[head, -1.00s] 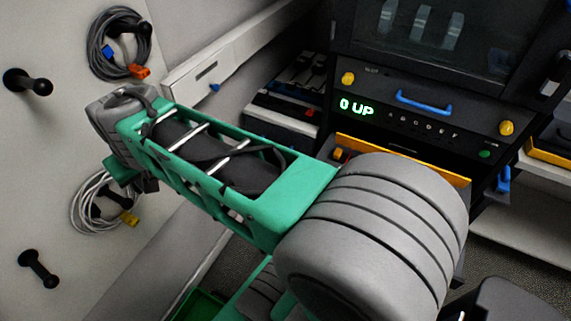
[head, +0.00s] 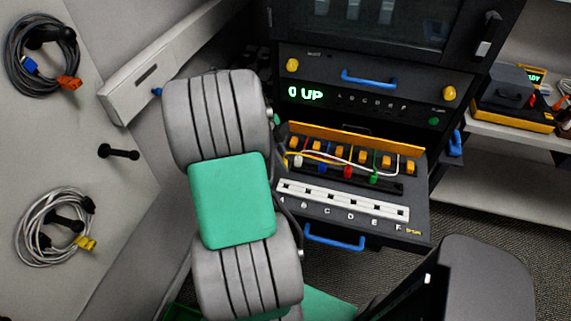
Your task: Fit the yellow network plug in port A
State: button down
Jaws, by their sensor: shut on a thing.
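A yellow plug (head: 86,243) shows on a coiled white cable (head: 45,228) that hangs on a black peg on the left wall. A pulled-out drawer (head: 420,205) holds a white port strip (head: 345,200) with lettered ports. The letters toward F are readable; port A belongs at the strip's left end, where the print is too small to be sure. What the gripper holds cannot be seen.
Behind the strip are several yellow-orange blocks (head: 388,162) and coloured plugs on wires, including a red one (head: 348,172). A blue handle (head: 335,238) is on the drawer's front. The console display (head: 305,93) reads "0 UP". Another coil (head: 42,60) hangs at upper left.

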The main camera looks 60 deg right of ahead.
aim_at(290, 187)
jog(key=shift+s+d+f+m, duration=0.15)
jog(key=shift+s+f+m, duration=0.25)
jog(key=shift+s, duration=0.2)
jog(key=shift+w+f+b, duration=0.1)
jog(key=shift+f+b, duration=1.2)
jog(key=shift+f, duration=0.65)
jog(key=shift+w+b, duration=0.1)
jog(key=shift+b, duration=0.6)
jog(key=shift+f+b, duration=1.5)
jog(key=shift+b, duration=0.25)
dwell(1.2)
jog(key=c, duration=1.2)
grip_release()
jog(key=shift+o, duration=0.4)
jog(key=o, duration=0.4)
